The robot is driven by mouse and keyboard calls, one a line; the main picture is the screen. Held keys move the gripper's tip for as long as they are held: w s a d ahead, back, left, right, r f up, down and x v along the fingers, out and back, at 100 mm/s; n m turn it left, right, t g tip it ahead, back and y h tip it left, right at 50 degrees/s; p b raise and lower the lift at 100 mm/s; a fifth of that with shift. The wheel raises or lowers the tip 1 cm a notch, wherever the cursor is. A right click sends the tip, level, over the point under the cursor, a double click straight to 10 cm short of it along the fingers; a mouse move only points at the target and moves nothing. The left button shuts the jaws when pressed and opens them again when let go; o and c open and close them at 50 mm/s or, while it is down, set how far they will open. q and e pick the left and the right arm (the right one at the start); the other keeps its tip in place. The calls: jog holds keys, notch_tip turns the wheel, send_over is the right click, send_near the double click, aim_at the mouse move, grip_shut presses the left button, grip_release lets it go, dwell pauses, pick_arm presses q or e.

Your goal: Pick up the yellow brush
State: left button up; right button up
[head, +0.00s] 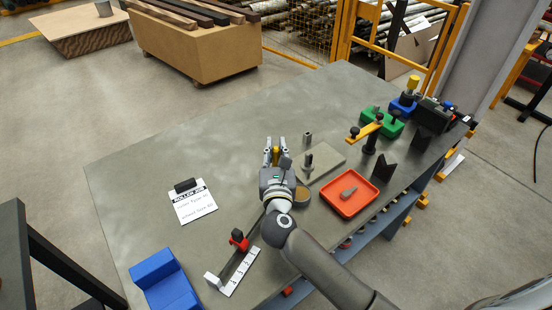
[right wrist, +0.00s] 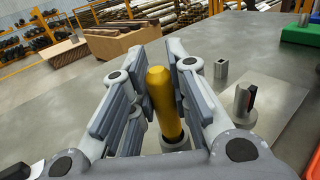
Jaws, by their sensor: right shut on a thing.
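The yellow brush (right wrist: 165,102) shows as an upright yellow handle between the fingers of my right gripper (right wrist: 157,58) in the right wrist view. Its lower end sits at a round grey collar, and the part below is hidden. In the head view my right gripper (head: 275,145) is over the middle of the grey table, shut on the brush, and only a little yellow (head: 275,156) shows between the fingers. I cannot tell whether the brush touches the table. My left gripper is not in view.
On the grey table (head: 140,170), a plate with a post (head: 325,160) and a red tray (head: 350,208) lie to the right of my gripper. Coloured fixtures (head: 383,122) stand at the far right. A note card (head: 197,204), blue block (head: 163,281) and white ruler strip (head: 238,272) lie nearer. The table's far left is clear.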

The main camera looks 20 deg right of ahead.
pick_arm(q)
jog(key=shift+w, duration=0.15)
pick_arm(e)
jog(key=shift+r, duration=0.35)
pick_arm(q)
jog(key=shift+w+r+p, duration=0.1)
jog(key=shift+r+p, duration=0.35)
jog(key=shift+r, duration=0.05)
pick_arm(e)
notch_tip(320, 180, up, 9)
jog(key=shift+r, duration=0.2)
dwell(1.0)
